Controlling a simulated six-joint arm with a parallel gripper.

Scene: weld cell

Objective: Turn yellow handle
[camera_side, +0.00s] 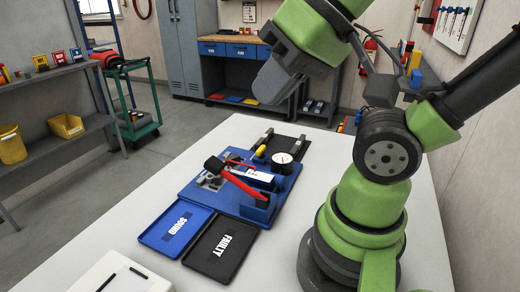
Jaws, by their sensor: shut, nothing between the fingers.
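A small yellow piece (260,151), which looks like the yellow handle, sits at the back of a blue fixture board (190,187) on the white table. It is beside a round white gauge (283,158). My gripper (266,92) is a grey block at the end of my green arm, in the upper middle of the view. It is shut and empty. It is well above the fixture and apart from the yellow piece. Its fingertips show little detail.
A red lever (243,185) with a dark end rises over the fixture. A blue SOUND tray (153,238) and a black FAULTY tray (207,263) lie in front. Dark bars (298,147) stand behind the gauge. The white table (330,165) is clear right of the fixture.

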